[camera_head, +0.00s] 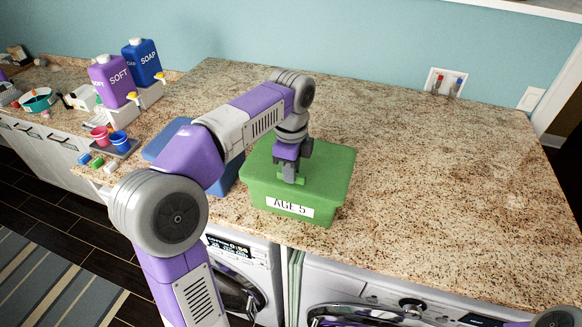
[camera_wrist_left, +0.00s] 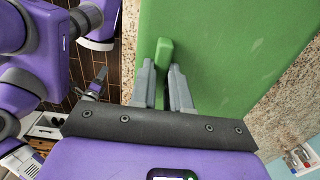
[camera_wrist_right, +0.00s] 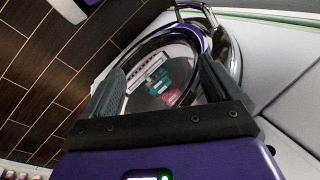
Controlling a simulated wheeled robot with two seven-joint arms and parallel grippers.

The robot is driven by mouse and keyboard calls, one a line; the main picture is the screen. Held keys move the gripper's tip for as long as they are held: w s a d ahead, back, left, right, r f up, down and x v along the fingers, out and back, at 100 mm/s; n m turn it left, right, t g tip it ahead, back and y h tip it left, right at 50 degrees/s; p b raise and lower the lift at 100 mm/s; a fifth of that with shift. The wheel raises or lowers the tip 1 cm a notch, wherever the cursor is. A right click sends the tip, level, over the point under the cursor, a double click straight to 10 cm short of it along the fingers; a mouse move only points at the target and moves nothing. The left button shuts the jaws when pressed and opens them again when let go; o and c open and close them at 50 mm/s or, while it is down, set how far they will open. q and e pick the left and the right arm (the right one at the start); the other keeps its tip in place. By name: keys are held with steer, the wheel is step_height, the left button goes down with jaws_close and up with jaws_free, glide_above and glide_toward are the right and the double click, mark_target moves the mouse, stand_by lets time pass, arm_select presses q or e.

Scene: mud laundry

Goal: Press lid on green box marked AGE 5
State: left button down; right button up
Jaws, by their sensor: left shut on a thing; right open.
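The green box (camera_head: 279,212) marked AGE 5 stands on the granite counter near its front edge. Its green lid (camera_head: 328,172) lies on top of the box; whether it sits fully down I cannot tell. My left gripper (camera_head: 291,178) is above the front part of the lid, pointing down. In the left wrist view my left gripper (camera_wrist_left: 164,88) is shut on the lid's small green handle (camera_wrist_left: 163,55), with the flat lid (camera_wrist_left: 230,45) around it. My right gripper (camera_wrist_right: 168,85) is open and empty, low in front of a washing machine door (camera_wrist_right: 205,30).
A blue box (camera_head: 165,150) stands just left of the green box, partly behind my left arm. Purple SOFT (camera_head: 113,82) and blue SOAP (camera_head: 143,62) bottles stand further left, near small cups (camera_head: 119,140). The counter to the right (camera_head: 440,180) is clear.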

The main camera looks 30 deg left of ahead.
arm_select(q)
steer(key=shift+p, duration=0.3)
stand_by(0.6)
steer(key=shift+f, duration=0.4)
stand_by(0.5)
steer(key=shift+f, duration=0.45)
stand_by(1.2)
steer(key=c, duration=1)
jaws_free()
steer(key=shift+o, duration=0.4)
steer(key=o, duration=0.4)
steer(key=shift+r, duration=0.15)
